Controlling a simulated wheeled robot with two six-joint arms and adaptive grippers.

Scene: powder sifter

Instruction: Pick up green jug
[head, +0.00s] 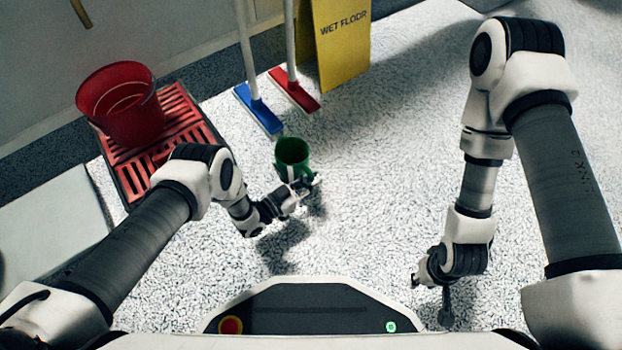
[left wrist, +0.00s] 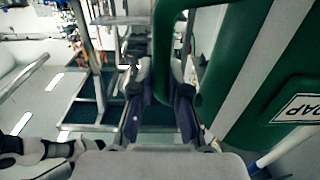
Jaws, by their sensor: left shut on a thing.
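The green jug (head: 292,155) is upright in the middle of the head view, just beyond my left gripper (head: 303,190). In the left wrist view the jug's large green body (left wrist: 262,75) fills the right side, with a white band and a white label showing. Its green handle (left wrist: 165,45) runs between the fingers of my left gripper (left wrist: 160,95), which is shut on it. The head view does not clearly show whether the jug touches the floor. My right gripper (head: 430,288) hangs at the lower right, empty, its fingers apart.
A red bucket (head: 125,105) stands on a red slatted tray (head: 180,112) at the left. A blue broom head (head: 258,110), a red broom head (head: 293,92) and a yellow wet floor sign (head: 342,45) stand behind the jug. The speckled floor is clear to the right.

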